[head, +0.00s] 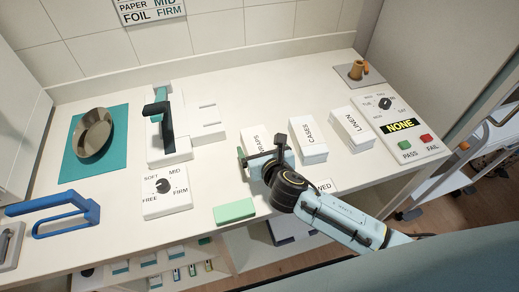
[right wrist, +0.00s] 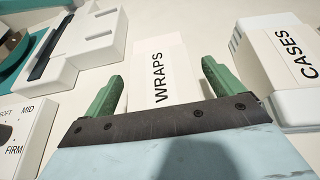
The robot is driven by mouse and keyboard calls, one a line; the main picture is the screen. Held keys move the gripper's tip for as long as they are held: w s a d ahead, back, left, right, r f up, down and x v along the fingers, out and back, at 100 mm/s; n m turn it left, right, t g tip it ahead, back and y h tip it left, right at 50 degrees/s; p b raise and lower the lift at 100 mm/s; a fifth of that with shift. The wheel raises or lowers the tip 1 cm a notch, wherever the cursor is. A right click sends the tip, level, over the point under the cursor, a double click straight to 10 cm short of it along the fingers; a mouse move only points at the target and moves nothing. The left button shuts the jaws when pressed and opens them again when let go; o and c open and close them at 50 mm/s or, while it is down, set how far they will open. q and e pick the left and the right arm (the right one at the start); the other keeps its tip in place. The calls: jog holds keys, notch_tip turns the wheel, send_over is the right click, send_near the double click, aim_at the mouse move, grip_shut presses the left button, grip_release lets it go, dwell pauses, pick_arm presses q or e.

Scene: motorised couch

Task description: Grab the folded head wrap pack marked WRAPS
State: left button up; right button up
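The white folded pack marked WRAPS (head: 252,134) lies on the white counter, left of the CASES pack (head: 309,135). My right gripper (head: 262,149) is over the near part of the WRAPS pack and hides some of it in the head view. In the right wrist view, the WRAPS pack (right wrist: 160,72) shows between the two green fingers of my right gripper (right wrist: 163,72). The fingers are spread, with a visible gap on each side of the pack. My left gripper is not in view.
The LINEN pack (head: 351,127) stands right of CASES. A panel with NONE, PASS and FAIL (head: 409,152) is at the right. A white device (head: 178,122), a SOFT/FIRM dial (head: 166,190) and a green block (head: 234,211) are to the left. A bowl (head: 94,132) sits on a teal mat.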

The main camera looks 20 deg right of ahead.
jog(key=c, duration=1.1)
